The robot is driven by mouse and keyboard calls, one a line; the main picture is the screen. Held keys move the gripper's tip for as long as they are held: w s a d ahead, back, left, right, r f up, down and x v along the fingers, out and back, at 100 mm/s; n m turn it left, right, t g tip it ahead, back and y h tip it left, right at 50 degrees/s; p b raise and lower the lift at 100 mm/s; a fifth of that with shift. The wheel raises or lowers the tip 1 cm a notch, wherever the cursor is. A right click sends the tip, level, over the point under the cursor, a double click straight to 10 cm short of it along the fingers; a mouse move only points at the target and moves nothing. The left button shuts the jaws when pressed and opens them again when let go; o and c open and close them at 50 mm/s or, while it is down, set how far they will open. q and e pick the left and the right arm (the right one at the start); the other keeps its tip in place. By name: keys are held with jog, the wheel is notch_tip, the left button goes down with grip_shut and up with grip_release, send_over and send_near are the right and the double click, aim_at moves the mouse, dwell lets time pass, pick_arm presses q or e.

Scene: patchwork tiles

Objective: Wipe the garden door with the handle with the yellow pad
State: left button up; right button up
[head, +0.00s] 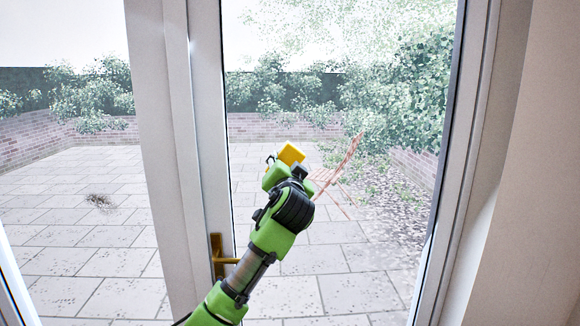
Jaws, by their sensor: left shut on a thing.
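The garden door is a white-framed glass door (207,120) with a brass handle (217,255) low on its left stile. My left gripper (283,163) is in front of the door's glass, right of and above the handle. It is shut on the yellow pad (291,153), which shows just beyond the fingers. My green and black arm and wrist hide part of the pad and part of the handle's lever. I cannot tell whether the pad touches the glass. My right gripper is not in view.
Another glass pane is left of the door, with a white post (160,130) between. A white frame and pale wall (535,180) stand on the right. Through the glass are a paved patio (90,240), a reddish folding chair (340,170), bushes and a brick wall.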

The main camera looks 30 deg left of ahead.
aim_at(260, 162)
pick_arm(q)
jog(key=shift+s+a+p, duration=0.1)
jog(key=shift+s+a, duration=0.45)
jog(key=shift+a, duration=0.35)
jog(key=shift+s+a+p, duration=0.1)
jog(key=shift+s+a, duration=0.45)
jog(key=shift+a, duration=0.4)
jog(key=shift+s+a+p, duration=0.1)
jog(key=shift+s+a, duration=0.45)
jog(key=shift+a, duration=0.35)
jog(key=shift+v, duration=0.9)
jog(key=shift+p+v, duration=0.3)
jog(key=shift+v, duration=1.75)
jog(key=shift+v, duration=1.55)
jog(key=shift+w, duration=0.1)
